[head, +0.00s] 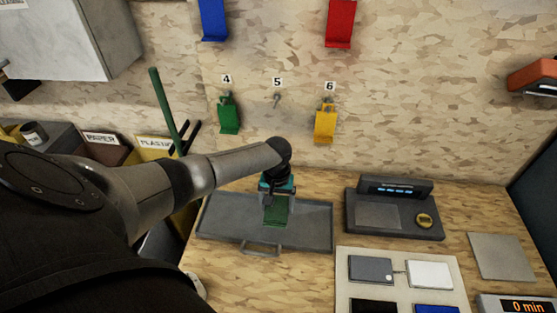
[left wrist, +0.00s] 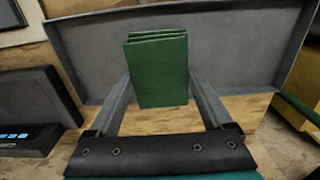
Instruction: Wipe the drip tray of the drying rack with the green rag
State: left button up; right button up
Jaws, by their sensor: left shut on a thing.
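The green rag (head: 276,214) is a folded, layered dark green cloth. My left gripper (head: 277,200) is shut on it, pointing down over the middle of the grey drip tray (head: 222,215). The tray is shallow, with a raised rim and a handle at its front edge. In the left wrist view the rag (left wrist: 158,72) sits between the two fingers, in front of the tray floor (left wrist: 90,50). I cannot tell whether the rag touches the tray. No rack bars show above the tray. My right gripper is not in view.
A dark scale-like device (head: 393,213) stands right of the tray. A pale board (head: 392,270) with coloured squares lies in front of it, beside a grey plate (head: 500,256). Numbered hooks hold a green holder (head: 229,115) and a yellow one (head: 325,122). Labelled bins (head: 103,150) stand left.

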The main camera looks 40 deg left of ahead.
pick_arm(q)
notch_tip(320, 180, up, 2)
jog(key=shift+r+p, duration=0.1)
jog(key=shift+p, duration=0.75)
